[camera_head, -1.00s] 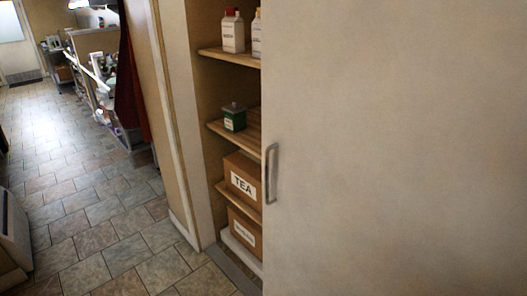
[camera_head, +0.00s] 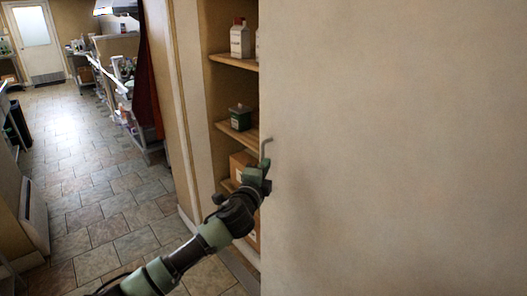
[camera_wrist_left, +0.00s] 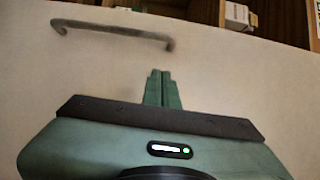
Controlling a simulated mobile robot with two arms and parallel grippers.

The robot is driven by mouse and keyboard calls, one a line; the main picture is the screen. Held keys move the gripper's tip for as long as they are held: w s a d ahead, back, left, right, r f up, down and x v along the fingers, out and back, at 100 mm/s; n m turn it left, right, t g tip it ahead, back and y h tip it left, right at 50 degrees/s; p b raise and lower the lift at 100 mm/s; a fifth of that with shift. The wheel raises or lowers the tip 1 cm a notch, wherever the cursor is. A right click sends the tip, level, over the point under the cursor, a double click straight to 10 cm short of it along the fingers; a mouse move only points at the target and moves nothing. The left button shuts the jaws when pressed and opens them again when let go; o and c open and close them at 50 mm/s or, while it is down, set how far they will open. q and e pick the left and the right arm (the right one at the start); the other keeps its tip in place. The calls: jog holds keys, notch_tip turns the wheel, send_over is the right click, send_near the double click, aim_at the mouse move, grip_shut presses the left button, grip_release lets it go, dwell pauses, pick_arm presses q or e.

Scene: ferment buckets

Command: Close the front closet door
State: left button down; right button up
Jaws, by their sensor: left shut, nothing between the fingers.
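The closet door (camera_head: 400,150) is a large pale panel filling the right of the head view. It stands partly open, with shelves showing past its left edge. Its metal handle (camera_head: 265,148) is near that edge, its lower part hidden by my gripper. My left gripper (camera_head: 262,172) is at the handle in the head view. In the left wrist view its green fingers (camera_wrist_left: 161,86) are shut together and empty, in front of the pale door surface. The bar handle (camera_wrist_left: 112,33) lies beyond and left of the fingertips, apart from them. My right gripper is not in view.
The closet shelves (camera_head: 234,61) hold white bottles (camera_head: 240,38), a green container (camera_head: 240,117) and a cardboard box (camera_head: 240,164). A closet frame post (camera_head: 196,120) stands left of the opening. Free tiled floor (camera_head: 85,200) runs along the left.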

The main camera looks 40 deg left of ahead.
aim_at(264, 153)
pick_arm(q)
jog(key=shift+w+a+p, duration=0.35)
jog(key=shift+w+a, duration=0.5)
jog(key=shift+w, duration=0.25)
jog(key=shift+w+a+p, duration=0.3)
jog(key=shift+w+a, duration=0.5)
jog(key=shift+w, duration=0.25)
jog(key=shift+w+a+p, duration=0.35)
jog(key=shift+w+a, duration=0.5)
jog(key=shift+w, duration=0.25)
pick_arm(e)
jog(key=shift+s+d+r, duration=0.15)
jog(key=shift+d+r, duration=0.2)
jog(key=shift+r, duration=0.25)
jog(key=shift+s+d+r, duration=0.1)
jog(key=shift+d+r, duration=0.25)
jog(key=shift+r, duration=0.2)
pick_arm(q)
jog(key=shift+f, duration=0.1)
